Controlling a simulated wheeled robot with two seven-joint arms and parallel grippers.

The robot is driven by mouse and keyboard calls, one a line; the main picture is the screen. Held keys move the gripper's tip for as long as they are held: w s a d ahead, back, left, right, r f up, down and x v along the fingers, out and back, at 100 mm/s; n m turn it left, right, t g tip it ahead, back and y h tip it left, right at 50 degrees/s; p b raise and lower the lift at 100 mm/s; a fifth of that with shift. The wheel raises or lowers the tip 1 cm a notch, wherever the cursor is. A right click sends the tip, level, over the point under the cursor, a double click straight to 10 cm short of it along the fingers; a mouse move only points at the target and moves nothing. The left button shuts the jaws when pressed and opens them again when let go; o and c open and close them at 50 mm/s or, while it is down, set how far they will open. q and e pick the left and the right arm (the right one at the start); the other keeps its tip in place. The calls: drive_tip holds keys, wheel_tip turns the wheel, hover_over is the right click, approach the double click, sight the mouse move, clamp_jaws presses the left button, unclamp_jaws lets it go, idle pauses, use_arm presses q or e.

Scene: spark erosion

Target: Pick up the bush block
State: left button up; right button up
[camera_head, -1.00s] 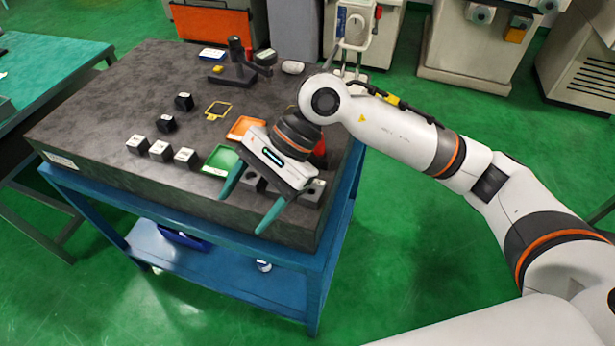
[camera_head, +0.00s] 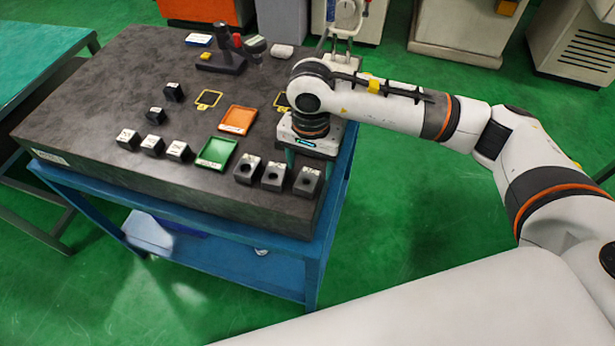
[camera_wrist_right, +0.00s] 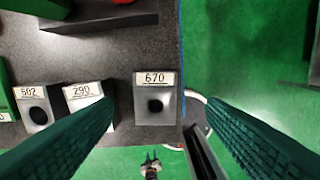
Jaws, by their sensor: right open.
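Three grey blocks with round holes stand in a row at the slab's front right edge: the left block (camera_head: 246,171), the middle block (camera_head: 273,176) and the right block (camera_head: 307,181). In the right wrist view they carry labels: 502 (camera_wrist_right: 38,108), 290 (camera_wrist_right: 85,94) and 670 (camera_wrist_right: 155,100). I cannot tell which of them the task calls the bush block. My right gripper (camera_head: 309,161) points down above the right end of the row. Its open fingers (camera_wrist_right: 160,112) show on either side of the 670 block, apart from it. My left gripper is out of view.
A green tray (camera_head: 216,153) and an orange tray (camera_head: 238,120) lie behind the row on the dark slab (camera_head: 95,110). Several black-sided blocks (camera_head: 152,145) stand to the left. A dark stand (camera_head: 221,60) is at the back. The slab's edge is close by.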

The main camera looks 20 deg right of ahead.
sight(307, 179)
drive_tip(key=f, duration=0.1)
drive_tip(key=f+p, duration=0.1)
drive_tip(key=f, duration=0.1)
drive_tip(key=shift+a+f+p, duration=0.25)
drive_tip(key=shift+a+p, duration=0.05)
drive_tip(key=shift+p, duration=0.05)
drive_tip(key=shift+w+f, duration=0.1)
drive_tip(key=shift+f, duration=0.3)
drive_tip(key=shift+c, duration=0.4)
clamp_jaws()
